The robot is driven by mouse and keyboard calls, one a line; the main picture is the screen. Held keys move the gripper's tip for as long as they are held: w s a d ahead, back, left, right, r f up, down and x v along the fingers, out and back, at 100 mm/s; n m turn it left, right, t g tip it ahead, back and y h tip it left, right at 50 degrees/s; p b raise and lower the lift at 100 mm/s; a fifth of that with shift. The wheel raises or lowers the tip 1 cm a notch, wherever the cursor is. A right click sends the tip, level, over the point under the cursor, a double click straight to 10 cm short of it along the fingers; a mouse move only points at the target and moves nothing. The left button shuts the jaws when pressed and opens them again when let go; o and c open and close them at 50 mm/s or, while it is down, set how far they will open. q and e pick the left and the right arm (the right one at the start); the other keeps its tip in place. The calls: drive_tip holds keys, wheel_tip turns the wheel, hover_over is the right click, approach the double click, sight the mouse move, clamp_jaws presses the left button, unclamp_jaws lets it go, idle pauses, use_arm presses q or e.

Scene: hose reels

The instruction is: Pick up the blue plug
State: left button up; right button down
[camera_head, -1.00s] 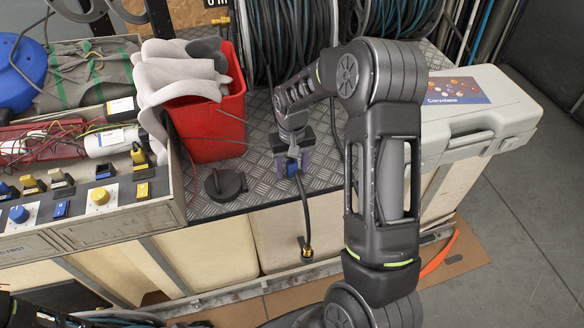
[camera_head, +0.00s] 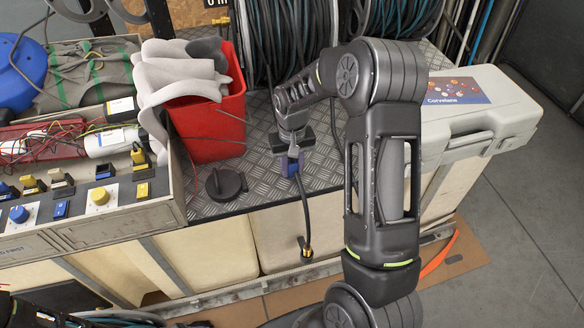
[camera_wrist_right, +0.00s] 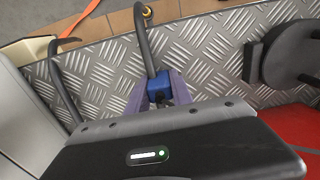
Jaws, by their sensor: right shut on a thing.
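The blue plug (camera_head: 291,167) is at the front edge of the diamond-plate metal surface (camera_head: 327,172), with a dark cable hanging from it over the edge to a brass-coloured end. My right gripper (camera_head: 288,162) points down and is shut on the plug. In the right wrist view the blue plug (camera_wrist_right: 159,88) sits between the purple-grey fingers (camera_wrist_right: 156,98), with its cable running up and away. Whether the plug touches the metal surface cannot be told. My left gripper is not in the head view.
A red bin (camera_head: 212,125) holding grey foam pieces stands left of the gripper. A black round cap (camera_head: 226,184) lies close by on the plate. Hose reels (camera_head: 287,40) stand behind. A grey case (camera_head: 478,115) is at the right, a control panel (camera_head: 82,207) at the left.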

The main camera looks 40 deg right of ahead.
sight(292, 163)
drive_tip(key=shift+r, duration=0.1)
wheel_tip(292, 163, up, 10)
drive_tip(key=shift+f, duration=0.1)
idle(0.4)
idle(0.5)
